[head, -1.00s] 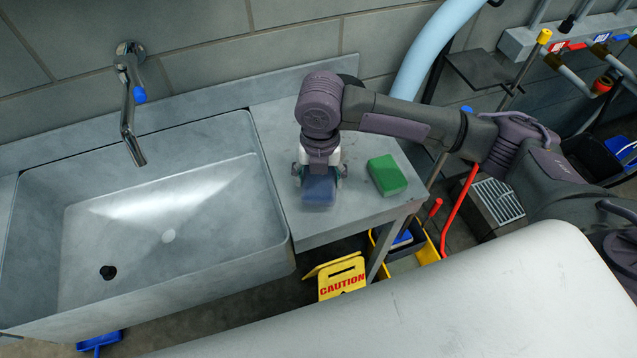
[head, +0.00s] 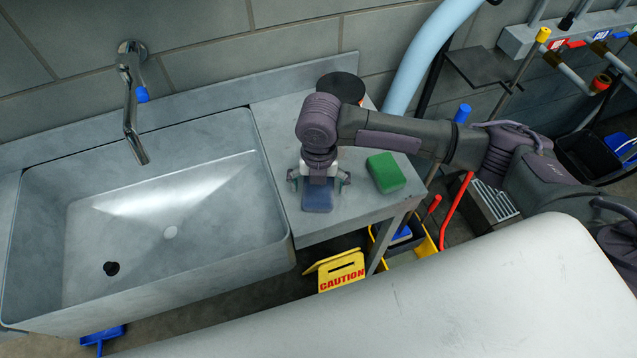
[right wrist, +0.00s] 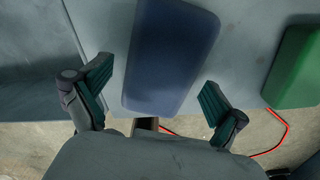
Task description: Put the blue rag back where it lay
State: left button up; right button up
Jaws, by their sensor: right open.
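The blue rag (head: 317,197), a flat dark-blue block shape, lies on the grey counter (head: 275,150) right of the sink. My right gripper (head: 318,181) is open at the rag's back part, with a finger on each side. In the right wrist view the rag (right wrist: 170,52) lies between and beyond the spread fingers (right wrist: 155,90), with a gap to each; neither finger grips it. The wrist covers part of the rag's back end in the head view. My left gripper is not in view.
A green sponge (head: 386,172) lies on the counter to the right of the rag. A dark round-topped container (head: 341,87) stands at the back. The sink basin (head: 160,220) is left. A yellow caution sign (head: 341,272) stands below the counter's front edge.

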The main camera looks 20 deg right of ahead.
notch_tip(320, 180, up, 12)
jog(key=b, duration=0.2)
jog(key=shift+b, duration=0.3)
dwell(0.6)
